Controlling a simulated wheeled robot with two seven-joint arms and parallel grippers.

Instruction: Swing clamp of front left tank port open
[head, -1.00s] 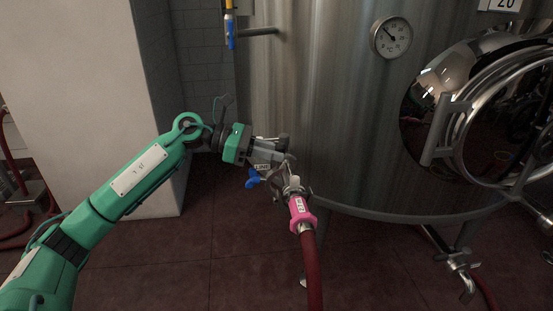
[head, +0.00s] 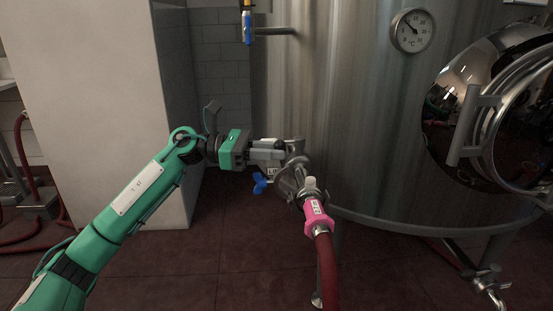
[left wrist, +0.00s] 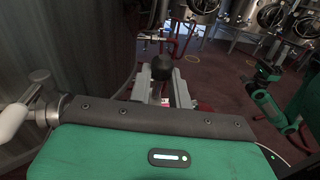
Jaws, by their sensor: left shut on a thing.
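The front left tank port shows in the head view as a metal fitting low on the tank's side. A metal clamp (head: 287,182) is at this fitting, left of the pink hose end (head: 316,213). A blue handle (head: 260,183) sits just below my gripper. My left gripper (head: 284,152) is shut on the clamp's upper part at the fitting's top left; the fingers hide the exact grip. In the left wrist view, a black rounded knob (left wrist: 159,71) shows at the grey fingers (left wrist: 164,92). I cannot tell how far the clamp stands open.
The steel tank (head: 330,100) fills the back, with a thermometer (head: 412,31) and a round door (head: 500,130) at right. A red hose (head: 327,270) hangs from the pink end. A pale pillar (head: 100,100) stands behind my left arm. Green parts of my other arm show in the left wrist view.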

